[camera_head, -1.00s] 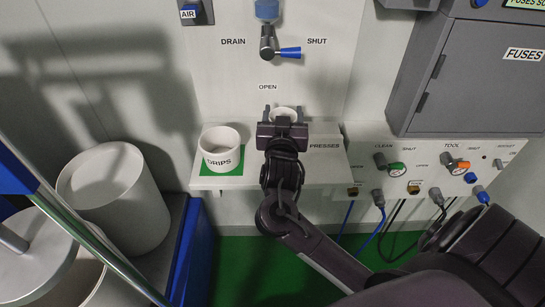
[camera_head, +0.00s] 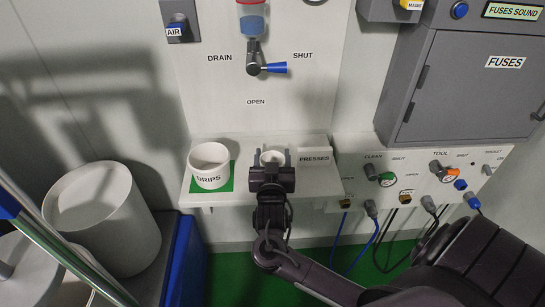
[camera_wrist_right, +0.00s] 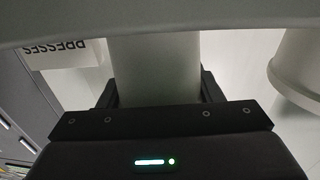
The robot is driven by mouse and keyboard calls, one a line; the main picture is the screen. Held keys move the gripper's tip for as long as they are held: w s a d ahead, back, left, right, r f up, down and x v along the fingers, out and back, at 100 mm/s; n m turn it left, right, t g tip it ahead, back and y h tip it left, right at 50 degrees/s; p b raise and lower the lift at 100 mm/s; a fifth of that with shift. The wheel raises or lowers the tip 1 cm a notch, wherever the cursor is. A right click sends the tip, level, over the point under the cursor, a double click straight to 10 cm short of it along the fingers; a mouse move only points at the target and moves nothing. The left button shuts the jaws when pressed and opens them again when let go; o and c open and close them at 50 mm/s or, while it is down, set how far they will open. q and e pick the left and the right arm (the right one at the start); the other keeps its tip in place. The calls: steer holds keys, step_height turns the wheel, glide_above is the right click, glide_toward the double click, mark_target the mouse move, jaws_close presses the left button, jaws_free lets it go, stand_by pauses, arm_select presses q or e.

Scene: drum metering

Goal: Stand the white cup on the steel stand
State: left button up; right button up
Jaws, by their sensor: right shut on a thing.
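The white cup (camera_head: 273,155) is between the fingers of my right gripper (camera_head: 272,165), in front of the wall panel and over the white shelf. My right gripper is shut on it. In the right wrist view the cup's pale side (camera_wrist_right: 155,68) stands between the dark fingers. In the head view only its upper part shows above the gripper; its base is hidden. I cannot tell whether it touches the shelf. I cannot make out a steel stand; the gripper covers the area under the cup. My left gripper is not in view.
A white pot labelled DRIPS (camera_head: 209,166) stands on a green patch left of the cup. A PRESSES block (camera_head: 314,158) is close on the right. The blue-handled valve (camera_head: 265,68) is above. A large pale drum (camera_head: 102,215) is at left; hoses hang at right.

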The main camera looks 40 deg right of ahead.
steer(key=o, duration=1)
steer(key=shift+f, duration=0.15)
